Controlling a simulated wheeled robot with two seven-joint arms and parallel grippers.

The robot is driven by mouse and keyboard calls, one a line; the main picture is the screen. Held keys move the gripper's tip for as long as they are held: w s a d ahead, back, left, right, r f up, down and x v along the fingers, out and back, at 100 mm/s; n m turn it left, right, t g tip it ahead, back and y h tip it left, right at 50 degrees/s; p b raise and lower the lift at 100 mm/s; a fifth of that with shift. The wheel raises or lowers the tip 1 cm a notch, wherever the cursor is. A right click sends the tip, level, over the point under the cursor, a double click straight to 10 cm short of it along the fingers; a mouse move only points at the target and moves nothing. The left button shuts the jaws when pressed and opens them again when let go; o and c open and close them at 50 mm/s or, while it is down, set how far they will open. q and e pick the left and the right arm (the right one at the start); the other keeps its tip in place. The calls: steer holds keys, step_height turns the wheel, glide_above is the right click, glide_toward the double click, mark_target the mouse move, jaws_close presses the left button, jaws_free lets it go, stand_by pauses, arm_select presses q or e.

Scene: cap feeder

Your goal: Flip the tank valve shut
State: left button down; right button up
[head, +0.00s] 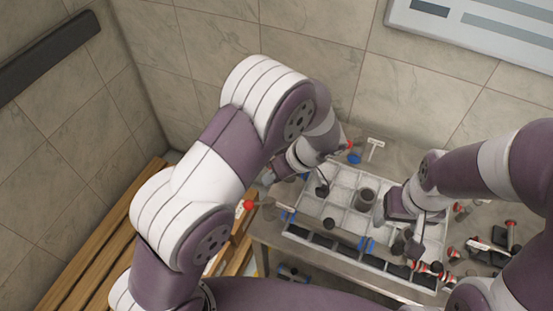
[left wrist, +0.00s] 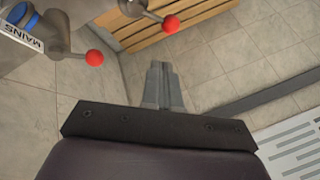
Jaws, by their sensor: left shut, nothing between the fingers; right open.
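Two lever valves with red ball knobs show in the left wrist view. One (left wrist: 94,58) sits at the upper left beside a MAINS label and a blue part. The other (left wrist: 171,25) is at the top middle; no label shows on it, so I cannot tell if it is the tank valve. A red knob (head: 248,205) on a grey lever shows in the head view at the tray's left end. My left gripper (left wrist: 160,66) is shut and empty, apart from both knobs. My right gripper (head: 414,240) is open over the tray's right part.
A divided tray (head: 340,193) with a dark cup (head: 366,199) stands on the table. Red-and-black small parts (head: 432,268) lie at its right front. A wooden bench (head: 95,245) runs along the left wall. Tiled walls close off the back.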

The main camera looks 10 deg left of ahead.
arm_select(q)
steer(key=p+v, duration=0.1)
steer(key=v, duration=0.1)
steer(key=shift+d+r+p, duration=0.2)
steer(key=shift+p, duration=0.15)
arm_select(e)
step_height(320, 180, up, 3)
